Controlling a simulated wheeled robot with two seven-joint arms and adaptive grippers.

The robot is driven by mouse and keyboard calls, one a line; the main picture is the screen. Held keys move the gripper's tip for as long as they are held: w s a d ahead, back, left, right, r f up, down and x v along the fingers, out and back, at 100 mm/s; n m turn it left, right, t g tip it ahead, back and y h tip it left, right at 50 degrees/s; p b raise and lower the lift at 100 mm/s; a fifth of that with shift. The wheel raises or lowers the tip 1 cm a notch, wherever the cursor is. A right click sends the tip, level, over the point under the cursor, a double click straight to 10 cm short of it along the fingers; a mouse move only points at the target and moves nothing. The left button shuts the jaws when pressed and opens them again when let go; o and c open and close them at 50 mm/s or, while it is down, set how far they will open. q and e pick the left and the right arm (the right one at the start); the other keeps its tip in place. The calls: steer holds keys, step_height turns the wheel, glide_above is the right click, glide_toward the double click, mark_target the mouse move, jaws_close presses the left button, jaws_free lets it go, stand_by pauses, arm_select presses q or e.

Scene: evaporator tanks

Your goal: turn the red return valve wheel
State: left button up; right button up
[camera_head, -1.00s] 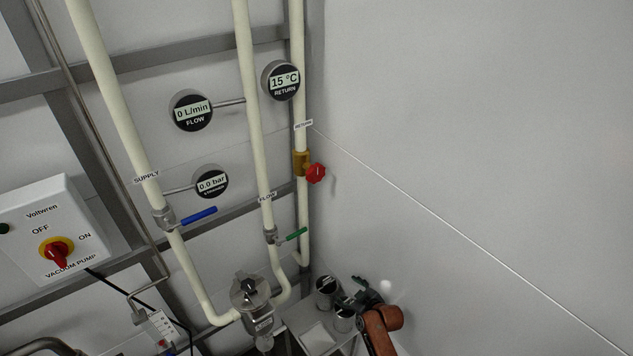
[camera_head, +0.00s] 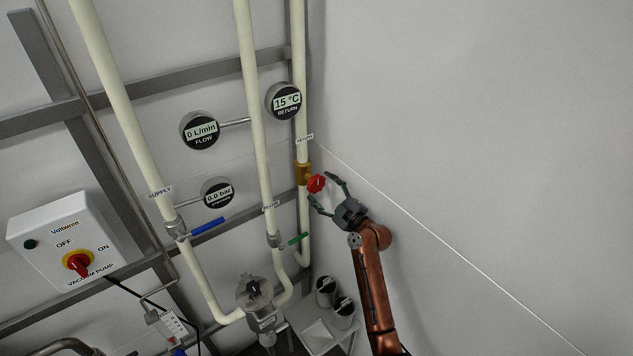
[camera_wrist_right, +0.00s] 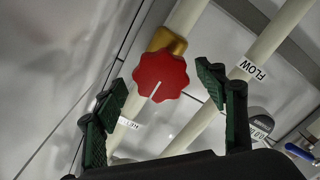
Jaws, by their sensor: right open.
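The red return valve wheel (camera_head: 316,183) sits on a brass valve body (camera_head: 303,173) on the rightmost cream pipe. In the right wrist view the red wheel (camera_wrist_right: 160,75) has a lobed rim and a white line mark, with the brass body (camera_wrist_right: 167,40) behind it. My right gripper (camera_head: 327,194) is open just in front of the wheel. In the right wrist view the green-padded fingers of my right gripper (camera_wrist_right: 165,82) stand spread on both sides of the wheel, with visible gaps and no clear contact. My left gripper is not in view.
A green lever (camera_head: 298,239) and a blue lever (camera_head: 207,227) are on the neighbouring pipes. Round gauges (camera_head: 283,101) are mounted above. Two canisters (camera_head: 343,312) stand on a small shelf below. A bare wall fills the right side.

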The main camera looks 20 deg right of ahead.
mark_target(319, 186)
steer(key=shift+p+x, duration=0.35)
steer(key=shift+x, duration=1.3)
steer(key=shift+c, duration=0.7)
steer(key=c, duration=1.1)
steer(key=shift+o, duration=0.2)
